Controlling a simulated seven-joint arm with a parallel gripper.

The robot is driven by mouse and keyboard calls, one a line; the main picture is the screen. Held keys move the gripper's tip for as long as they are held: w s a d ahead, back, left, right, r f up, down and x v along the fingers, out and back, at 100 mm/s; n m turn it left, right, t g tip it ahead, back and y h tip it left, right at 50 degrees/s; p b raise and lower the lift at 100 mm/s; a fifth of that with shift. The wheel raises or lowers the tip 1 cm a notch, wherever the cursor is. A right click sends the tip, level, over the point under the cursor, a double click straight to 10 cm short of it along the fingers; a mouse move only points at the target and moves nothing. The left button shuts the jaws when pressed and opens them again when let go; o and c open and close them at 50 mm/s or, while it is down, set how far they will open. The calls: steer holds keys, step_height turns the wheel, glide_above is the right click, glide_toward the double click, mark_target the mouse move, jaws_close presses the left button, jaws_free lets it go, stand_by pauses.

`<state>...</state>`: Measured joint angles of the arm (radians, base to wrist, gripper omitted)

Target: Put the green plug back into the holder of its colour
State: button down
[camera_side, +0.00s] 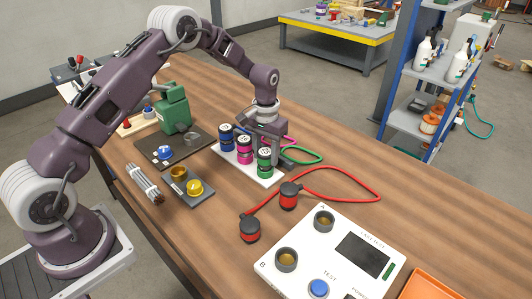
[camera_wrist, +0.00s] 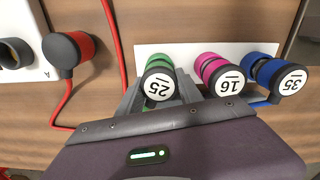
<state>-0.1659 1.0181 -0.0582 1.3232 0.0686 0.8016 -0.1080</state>
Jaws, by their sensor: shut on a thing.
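The green plug (camera_side: 264,163), with a black cap marked 25, stands at the near right end of a white holder board (camera_side: 242,171). It also shows in the wrist view (camera_wrist: 158,75), between the fingers of my gripper (camera_wrist: 160,93). My gripper (camera_side: 270,146) is shut on it. The plug is in line with the magenta plug (camera_side: 244,151) marked 16 and the blue plug (camera_side: 227,137) marked 35, both upright on the board. The green holder under the plug is largely hidden, so I cannot tell how fully it is seated.
Green (camera_side: 305,156) and pink cable loops lie behind the board. Two red plugs (camera_side: 289,196) on a red cable lie to the right, near a white test box (camera_side: 335,255). A dark tray with a green pump (camera_side: 174,108) stands left. Bare wood lies in front of the board.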

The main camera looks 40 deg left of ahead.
steer(key=c, duration=0.7)
jaws_free()
step_height(320, 180, up, 8)
steer(key=shift+f, duration=0.25)
steer(key=s+d+r+m+t, duration=0.1)
steer(key=s+d+r, duration=0.1)
steer(key=s+r, duration=0.6)
steer(key=s+d+r+t, duration=0.2)
steer(key=s+r, duration=0.3)
steer(key=r, duration=0.6)
steer(key=s+d+m+t, duration=0.1)
steer(key=s+d+t, duration=0.1)
steer(key=s, duration=1.9)
steer(key=shift+s+d+r+t, duration=0.3)
steer(key=shift+s+d, duration=0.1)
